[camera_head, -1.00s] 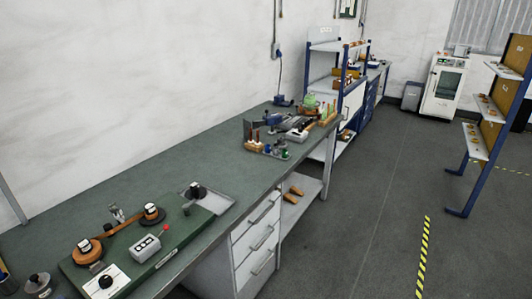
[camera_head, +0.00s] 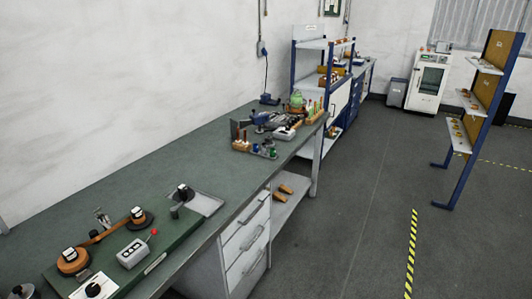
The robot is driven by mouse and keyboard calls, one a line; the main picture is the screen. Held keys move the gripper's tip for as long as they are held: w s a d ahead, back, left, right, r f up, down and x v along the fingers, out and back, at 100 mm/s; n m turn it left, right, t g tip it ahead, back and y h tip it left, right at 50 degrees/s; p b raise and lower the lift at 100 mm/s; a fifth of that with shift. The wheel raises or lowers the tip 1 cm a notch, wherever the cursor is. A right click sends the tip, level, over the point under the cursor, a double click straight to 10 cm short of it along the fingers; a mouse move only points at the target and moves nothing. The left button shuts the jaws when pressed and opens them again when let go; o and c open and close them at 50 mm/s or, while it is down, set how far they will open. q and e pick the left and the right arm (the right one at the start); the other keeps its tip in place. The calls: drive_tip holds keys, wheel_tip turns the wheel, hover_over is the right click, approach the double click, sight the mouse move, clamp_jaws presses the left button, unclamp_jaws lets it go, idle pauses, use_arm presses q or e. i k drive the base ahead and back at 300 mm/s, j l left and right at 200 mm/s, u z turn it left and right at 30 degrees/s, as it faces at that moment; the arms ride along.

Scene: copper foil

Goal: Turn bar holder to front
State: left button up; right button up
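I cannot pick out the bar holder with certainty. A green-topped workbench (camera_head: 150,190) runs along the wall. On its near end a dark green board (camera_head: 190,229) carries a copper foil roll (camera_head: 73,260), with a copper strip running from it to a second, darker reel (camera_head: 139,217). A grey box with a red-knobbed lever (camera_head: 133,252) stands on the board. Farther along the bench is a cluster of tools and coloured bottles (camera_head: 268,145). Neither of my grippers is in view.
White drawers (camera_head: 250,240) sit under the bench, with an open shelf (camera_head: 290,190) beside them. A blue-framed rack (camera_head: 330,75) stands beyond. A white cabinet machine (camera_head: 430,85) and a blue-post shelf (camera_head: 475,120) are on the right. The floor (camera_head: 365,215) between is clear.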

sight(268, 141)
drive_tip(key=u, duration=0.3)
drive_tip(key=i+l+u, duration=0.25)
drive_tip(key=u, duration=0.25)
drive_tip(key=i+l+u, duration=0.25)
drive_tip(key=l+u, duration=0.25)
drive_tip(key=i+l+u, duration=0.1)
drive_tip(key=l, duration=0.2)
drive_tip(key=i+l+u, duration=0.15)
drive_tip(key=l, duration=0.15)
drive_tip(key=i+l+u, duration=0.1)
drive_tip(key=l, duration=0.2)
drive_tip(key=i+l, duration=0.1)
drive_tip(key=l, duration=0.25)
drive_tip(key=i+l, duration=0.1)
drive_tip(key=l, duration=0.25)
drive_tip(key=i+l+u, duration=0.1)
drive_tip(key=l, duration=0.25)
